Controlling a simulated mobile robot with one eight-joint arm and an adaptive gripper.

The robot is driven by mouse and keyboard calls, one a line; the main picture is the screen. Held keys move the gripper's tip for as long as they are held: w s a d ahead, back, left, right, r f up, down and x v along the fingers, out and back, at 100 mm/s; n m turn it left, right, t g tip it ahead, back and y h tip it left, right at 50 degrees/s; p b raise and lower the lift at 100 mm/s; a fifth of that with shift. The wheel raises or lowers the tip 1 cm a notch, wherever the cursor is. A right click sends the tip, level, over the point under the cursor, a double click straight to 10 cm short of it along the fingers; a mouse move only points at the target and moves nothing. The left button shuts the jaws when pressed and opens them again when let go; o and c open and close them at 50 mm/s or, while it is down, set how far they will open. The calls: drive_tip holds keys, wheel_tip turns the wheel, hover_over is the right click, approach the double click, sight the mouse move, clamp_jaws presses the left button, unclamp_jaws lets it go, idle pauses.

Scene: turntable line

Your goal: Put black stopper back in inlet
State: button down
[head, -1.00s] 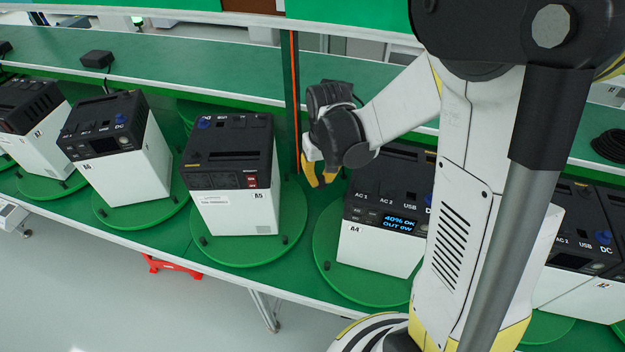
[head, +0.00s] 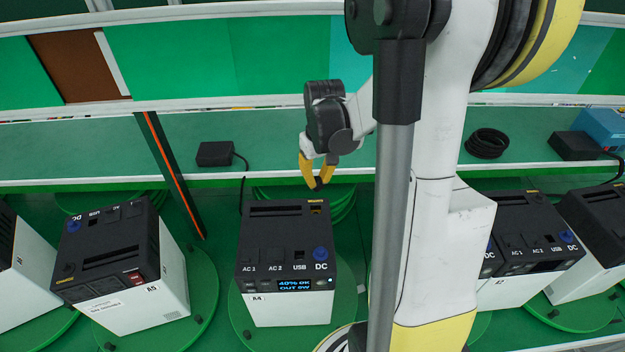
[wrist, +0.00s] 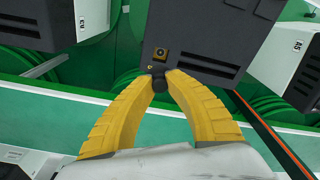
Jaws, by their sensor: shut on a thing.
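My gripper (head: 318,183) has yellow fingers and is shut on a small black stopper (wrist: 158,80), which sticks out between the fingertips in the wrist view. The power station A4 (head: 290,309) is a white box with a black top, standing on a green turntable. Its inlet (wrist: 160,54) is a dark round socket in a brass-coloured square frame; it also shows in the head view (head: 317,208) near the top's back right corner. The stopper is apart from the inlet's opening, just beyond the back edge in the head view. Its exact height over the top is hard to tell.
Station A5 (head: 165,280) stands on the left, with another station (head: 535,240) on the right. A dark post with an orange stripe (head: 170,170) rises between A5 and A4. A black adapter (head: 215,153) and coiled cable (head: 487,143) lie on the back shelf.

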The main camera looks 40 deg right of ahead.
drive_tip(key=shift+a+f+b, duration=0.3)
drive_tip(key=shift+f+b, duration=0.25)
drive_tip(key=shift+f, duration=0.3)
drive_tip(key=b, duration=0.4)
hover_over(316, 205)
drive_tip(key=s+a, duration=0.1)
wheel_tip(316, 205, down, 5)
drive_tip(key=shift+s+f, duration=0.15)
drive_tip(key=shift+f, duration=0.3)
drive_tip(key=shift+f+b, duration=1.3)
drive_tip(key=shift+b, duration=0.45)
drive_tip(key=c, duration=1.4)
unclamp_jaws()
drive_tip(key=r, duration=0.8)
drive_tip(key=s+r, duration=0.1)
drive_tip(key=r, duration=0.3)
drive_tip(key=shift+a, duration=0.15)
